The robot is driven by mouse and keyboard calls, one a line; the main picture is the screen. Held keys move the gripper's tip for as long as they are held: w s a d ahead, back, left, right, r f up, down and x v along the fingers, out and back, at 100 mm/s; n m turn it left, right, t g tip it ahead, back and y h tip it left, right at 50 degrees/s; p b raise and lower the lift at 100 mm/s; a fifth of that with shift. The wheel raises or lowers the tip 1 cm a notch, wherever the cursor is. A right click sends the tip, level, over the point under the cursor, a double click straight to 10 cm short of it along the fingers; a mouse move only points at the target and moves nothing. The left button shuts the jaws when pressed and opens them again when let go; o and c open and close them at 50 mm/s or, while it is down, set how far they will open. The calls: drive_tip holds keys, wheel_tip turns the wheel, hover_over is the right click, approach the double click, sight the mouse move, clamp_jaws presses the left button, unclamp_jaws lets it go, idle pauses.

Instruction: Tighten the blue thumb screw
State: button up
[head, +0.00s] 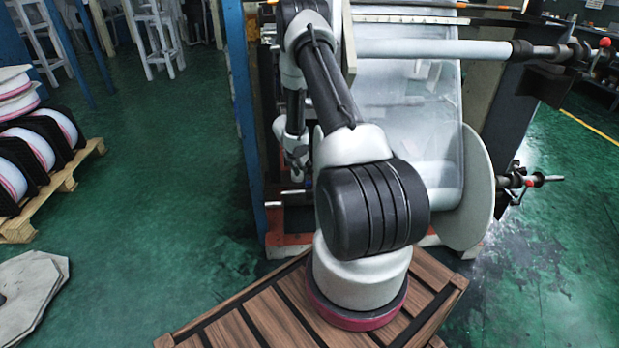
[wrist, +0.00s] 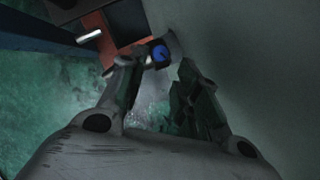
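The blue thumb screw (wrist: 159,53) shows in the wrist view as a small round blue head with a dark mark on it. It sits on a dark part beside a pale grey surface. My gripper (wrist: 156,66) is open, with its two fingers apart and nothing held between them. The screw appears just past the fingertips, nearer the left one; whether the left finger touches its dark mount I cannot tell. In the head view my arm stands in front of the film tower. The screw is not visible there, and my gripper is hard to make out behind the arm.
The film tower carries a white roller (head: 430,49), a film sheet (head: 405,120) and a large pale disc (head: 468,195). A blue post (head: 240,110) stands close left of my arm. A pallet (head: 55,190) with reels is at far left. Green floor between is open.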

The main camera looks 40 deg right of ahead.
sight(308, 182)
drive_tip(key=x, duration=0.7)
drive_tip(key=shift+d+f, duration=0.15)
drive_tip(key=shift+f, duration=0.15)
clamp_jaws()
